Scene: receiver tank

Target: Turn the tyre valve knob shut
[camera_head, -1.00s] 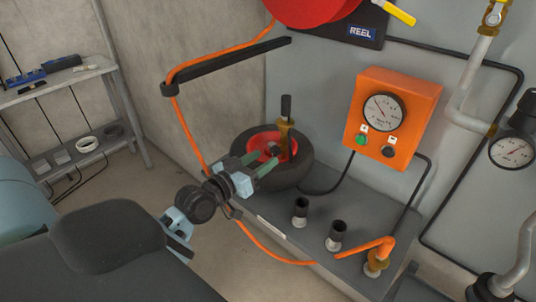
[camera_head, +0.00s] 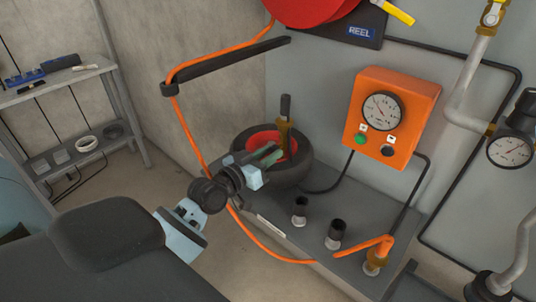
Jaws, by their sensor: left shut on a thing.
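The black tyre (camera_head: 296,172) with a red hub (camera_head: 262,138) lies on the grey bench. A brass fitting (camera_head: 284,132) with an upright black handle (camera_head: 285,105) stands at the hub. My left gripper (camera_head: 270,156) reaches in over the tyre's left side, with its green fingers beside the brass fitting. It is shut on the small dark valve knob, which its fingers and wrist largely hide. I cannot tell how far the knob is turned. My right gripper is not in view.
The grey bench (camera_head: 272,224) carries two black-topped fittings (camera_head: 300,208) (camera_head: 336,232) and an orange-handled valve (camera_head: 368,248). An orange gauge box (camera_head: 408,96) hangs on the wall behind. An orange hose (camera_head: 188,130) hangs from a dark bracket (camera_head: 230,66) close to my left arm.

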